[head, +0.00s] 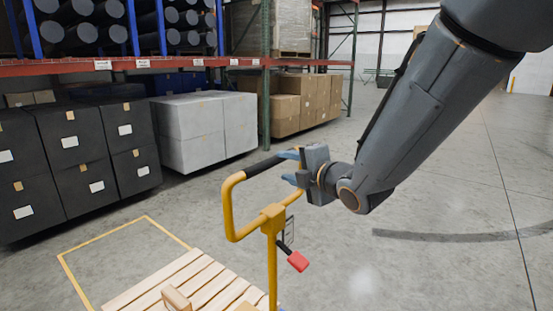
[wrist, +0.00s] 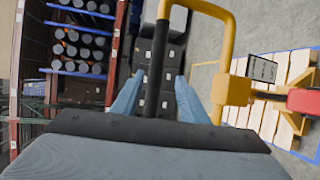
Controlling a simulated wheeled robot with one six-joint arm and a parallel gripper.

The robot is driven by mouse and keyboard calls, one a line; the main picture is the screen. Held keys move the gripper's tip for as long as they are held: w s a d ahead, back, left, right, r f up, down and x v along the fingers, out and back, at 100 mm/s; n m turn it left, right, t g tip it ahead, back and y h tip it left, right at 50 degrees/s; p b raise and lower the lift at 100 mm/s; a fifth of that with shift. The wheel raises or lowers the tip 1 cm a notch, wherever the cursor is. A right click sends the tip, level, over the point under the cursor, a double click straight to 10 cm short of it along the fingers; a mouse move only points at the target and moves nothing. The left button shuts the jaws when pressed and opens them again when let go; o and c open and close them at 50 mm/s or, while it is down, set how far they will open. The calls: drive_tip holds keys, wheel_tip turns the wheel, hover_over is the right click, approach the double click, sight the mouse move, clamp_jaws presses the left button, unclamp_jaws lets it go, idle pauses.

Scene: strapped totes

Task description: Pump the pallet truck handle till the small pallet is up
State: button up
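The pallet truck handle (head: 273,218) is a yellow loop on an upright yellow post, with a black grip (head: 264,166) along its top. A red-tipped lever (head: 298,261) sticks out from the post. My gripper (head: 289,167) is at the right end of the black grip, its blue fingers spread. In the wrist view the black grip (wrist: 157,58) runs between the open fingers (wrist: 158,100), with gaps showing beside it. The small wooden pallet (head: 200,276) is low behind the post, partly cut off. Its height above the floor is unclear. The truck's forks are hidden.
Black totes (head: 80,165), white boxes (head: 205,130) and brown cartons (head: 300,100) stand at the rack (head: 180,64) behind. A wooden block (head: 176,299) lies on the pallet. Bare floor is free at right.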

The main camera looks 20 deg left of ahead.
sight(276, 164)
drive_tip(key=p+x, duration=0.2)
drive_tip(key=x, duration=0.3)
drive_tip(key=shift+a, duration=0.35)
drive_tip(key=shift+x, duration=0.8)
drive_tip(key=shift+d, duration=0.1)
